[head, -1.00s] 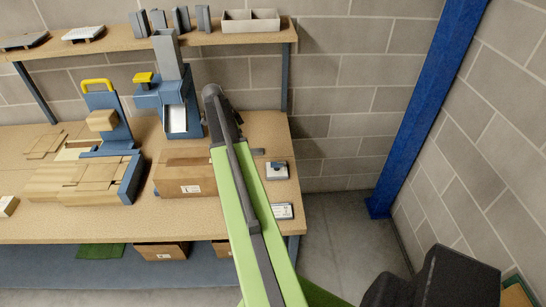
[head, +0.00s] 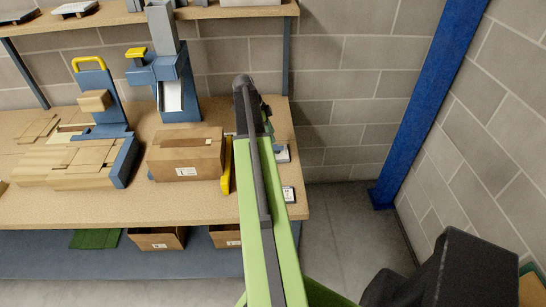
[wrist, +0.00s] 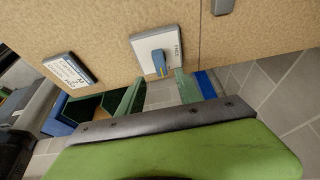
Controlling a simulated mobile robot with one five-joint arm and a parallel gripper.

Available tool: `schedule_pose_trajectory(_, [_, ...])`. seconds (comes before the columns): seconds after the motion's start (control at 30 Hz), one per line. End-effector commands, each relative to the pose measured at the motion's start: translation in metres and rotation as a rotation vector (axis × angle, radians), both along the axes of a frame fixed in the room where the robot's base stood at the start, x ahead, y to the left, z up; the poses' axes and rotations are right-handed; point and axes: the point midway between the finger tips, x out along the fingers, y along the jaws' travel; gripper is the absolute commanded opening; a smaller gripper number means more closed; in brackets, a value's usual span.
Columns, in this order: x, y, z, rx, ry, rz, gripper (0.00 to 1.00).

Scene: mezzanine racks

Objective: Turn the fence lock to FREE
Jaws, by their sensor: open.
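The likely fence lock is a white plate (wrist: 155,43) with a blue lever (wrist: 160,64), on the wood-coloured bench at its front edge in the wrist view. Small print runs along the plate's right side, too small to read surely. My gripper (wrist: 160,77) is open, its two green fingers just below the plate in the picture, one either side of the lever's lower end. I cannot tell if they touch it. In the head view the white plate (head: 282,153) is partly hidden behind my green arm, and my fingers are not clear there.
A white printed card (wrist: 68,70) lies left of the plate in the wrist view. In the head view an open cardboard box (head: 187,158) and a yellow bar (head: 227,165) are left of my arm. A blue post (head: 430,105) stands right; floor between is clear.

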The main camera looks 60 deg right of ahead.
Motion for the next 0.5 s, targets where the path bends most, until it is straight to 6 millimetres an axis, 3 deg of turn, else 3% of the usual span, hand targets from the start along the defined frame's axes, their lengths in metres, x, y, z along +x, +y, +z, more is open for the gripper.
schedule_pose_trajectory(0.03, [-0.004,-0.002,-0.022,0.000,0.000,-0.001,0.42])
schedule_pose_trajectory(0.2, [-0.015,-0.011,-0.053,0.000,0.000,-0.001,0.42])
schedule_pose_trajectory(0.33, [-0.020,-0.014,-0.063,-0.001,-0.001,0.000,0.42])
schedule_pose_trajectory(0.5, [-0.021,-0.015,-0.061,-0.001,-0.001,0.000,0.42])
